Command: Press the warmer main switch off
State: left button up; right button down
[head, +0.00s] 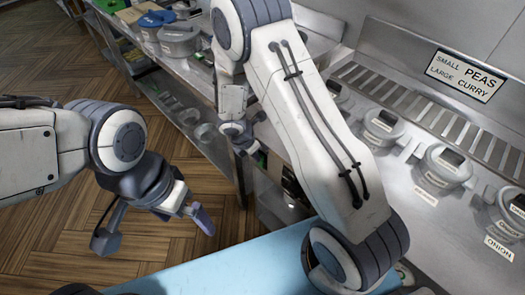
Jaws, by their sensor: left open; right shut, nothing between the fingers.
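I cannot make out the warmer main switch. A steel counter (405,185) with several lidded pots runs along the right, probably the warmer. Part of its front shows below the edge, with a small dark panel (290,184) half hidden by my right arm. My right gripper (246,148) is shut and empty, low by the counter's front edge, left of that panel. I cannot tell whether it touches anything. My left gripper (155,228) is open and empty over the wooden floor, well left of the counter.
A sign (466,75) reading peas and curry stands on the back ledge. Grey lidded pots (444,165) carry labels, one reading onion. A steel shelf unit (185,100) with containers continues at the back left. A pale blue surface (240,265) lies in front. Open wooden floor (60,55) is at the left.

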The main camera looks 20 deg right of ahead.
pick_arm(q)
jog(key=shift+d+r, duration=0.1)
jog(key=shift+r, duration=0.15)
pick_arm(e)
jog(key=shift+r, duration=0.1)
pick_arm(q)
jog(key=shift+r+p, duration=0.4)
jog(key=shift+r, duration=0.25)
pick_arm(e)
jog(key=shift+r, duration=0.7)
